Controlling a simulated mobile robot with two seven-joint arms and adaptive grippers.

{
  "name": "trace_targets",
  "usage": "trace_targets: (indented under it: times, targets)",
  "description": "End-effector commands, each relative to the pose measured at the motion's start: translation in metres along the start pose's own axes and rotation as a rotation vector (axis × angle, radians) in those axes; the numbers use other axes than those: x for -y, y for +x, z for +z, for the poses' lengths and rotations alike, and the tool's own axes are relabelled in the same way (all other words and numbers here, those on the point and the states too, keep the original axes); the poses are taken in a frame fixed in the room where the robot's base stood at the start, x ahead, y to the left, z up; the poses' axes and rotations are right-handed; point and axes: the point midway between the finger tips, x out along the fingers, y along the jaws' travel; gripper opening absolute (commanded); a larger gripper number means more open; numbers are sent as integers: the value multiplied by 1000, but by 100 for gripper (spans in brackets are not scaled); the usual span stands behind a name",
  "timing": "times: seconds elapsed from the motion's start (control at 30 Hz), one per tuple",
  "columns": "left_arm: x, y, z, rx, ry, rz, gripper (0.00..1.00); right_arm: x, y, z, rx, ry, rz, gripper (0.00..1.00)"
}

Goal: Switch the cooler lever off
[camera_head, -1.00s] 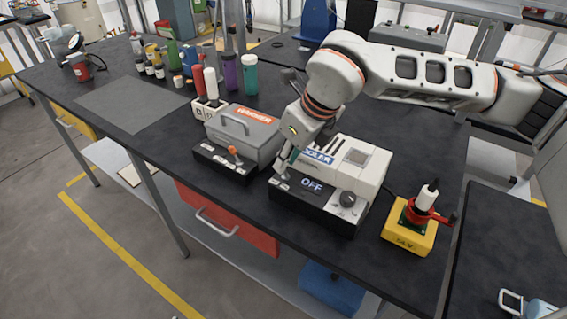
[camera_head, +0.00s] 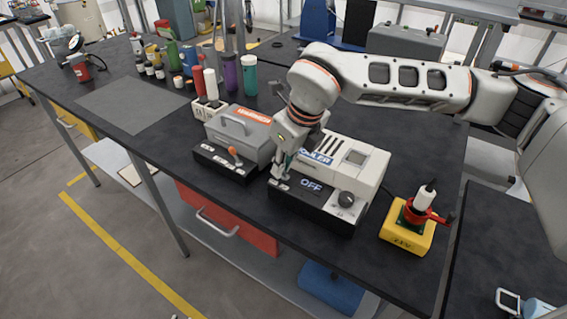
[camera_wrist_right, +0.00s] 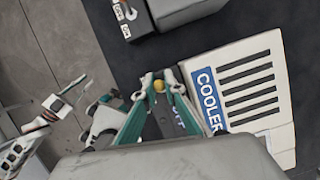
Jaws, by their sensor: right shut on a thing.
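The cooler (camera_head: 358,170) is a white box with a black front base, a blue COOLER label and a display reading OFF. It also shows in the right wrist view (camera_wrist_right: 285,136). My right gripper (camera_head: 281,172) is at the left end of its front. What looks like my left gripper (camera_wrist_right: 68,90) hangs over the floor, too small to read.
A yellow box with a red switch handle (camera_head: 407,238) stands on the right. Bottles line the back. A grey mat (camera_head: 135,103) lies clear at far left.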

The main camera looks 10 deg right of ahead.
Motion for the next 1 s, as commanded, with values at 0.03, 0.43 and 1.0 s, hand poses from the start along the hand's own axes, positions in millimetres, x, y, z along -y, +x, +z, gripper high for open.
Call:
trace_targets:
  times: [0.03,0.43,1.0]
  targets:
    - [1,-3,-7,-4,1,-1,19,-1,-3,4,-35,-3,-9,0]
    - [5,-13,-28,-18,2,-4,19,-2,4,8,-263,-13,-42,0]
    - [4,-12,-22,-8,2,-3,19,-2,6,8,-274,-14,-42,18]
